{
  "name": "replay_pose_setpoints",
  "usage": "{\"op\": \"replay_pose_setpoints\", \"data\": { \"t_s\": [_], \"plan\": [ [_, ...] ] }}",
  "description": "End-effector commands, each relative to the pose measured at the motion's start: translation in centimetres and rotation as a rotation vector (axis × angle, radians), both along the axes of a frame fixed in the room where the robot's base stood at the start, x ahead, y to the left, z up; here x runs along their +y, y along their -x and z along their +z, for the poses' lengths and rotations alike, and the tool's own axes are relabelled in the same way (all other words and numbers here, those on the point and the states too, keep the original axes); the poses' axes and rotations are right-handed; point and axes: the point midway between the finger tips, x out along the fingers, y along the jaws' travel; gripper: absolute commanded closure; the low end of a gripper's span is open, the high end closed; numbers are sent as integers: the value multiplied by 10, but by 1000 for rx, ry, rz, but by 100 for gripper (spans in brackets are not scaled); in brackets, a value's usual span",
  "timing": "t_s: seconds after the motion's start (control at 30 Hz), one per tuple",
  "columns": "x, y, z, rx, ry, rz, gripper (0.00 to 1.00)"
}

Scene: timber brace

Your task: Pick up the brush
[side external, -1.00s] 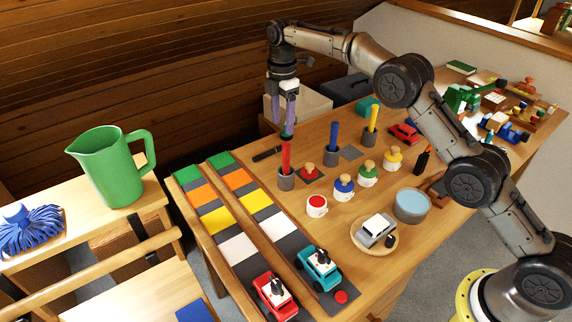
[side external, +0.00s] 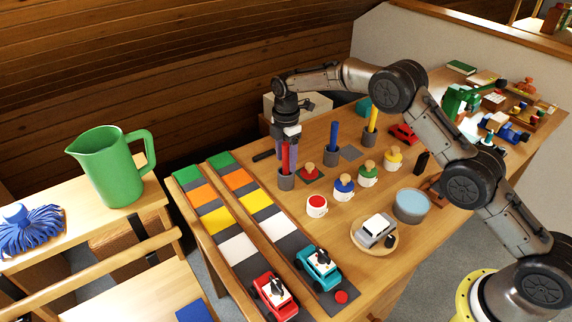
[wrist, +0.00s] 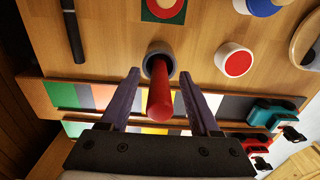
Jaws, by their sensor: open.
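A red stick, which looks like a brush handle (side external: 285,160), stands upright in a small grey cup (side external: 286,182); its lower end is hidden in the cup. Blue (side external: 334,135) and yellow (side external: 373,116) sticks stand in similar cups behind it. My gripper (side external: 287,153) is open and points down over the red stick. In the wrist view the red stick (wrist: 160,95) stands between my two fingers (wrist: 160,80), with a visible gap on each side.
Coloured strips (side external: 237,250) with toy cars lie in front. A dark rod (side external: 266,155) lies to the left. A green jug (side external: 105,168) stands farther left.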

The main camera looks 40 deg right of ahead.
Motion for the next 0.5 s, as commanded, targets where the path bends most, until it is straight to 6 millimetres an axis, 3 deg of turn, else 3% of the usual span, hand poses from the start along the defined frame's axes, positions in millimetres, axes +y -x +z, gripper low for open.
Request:
{"op": "replay_pose_setpoints", "data": {
  "t_s": [0.27,0.5],
  "plan": [
    [0,0,-3,-1,0,-1,37],
    [0,0,-3,-1,0,-1,79]
  ]
}}
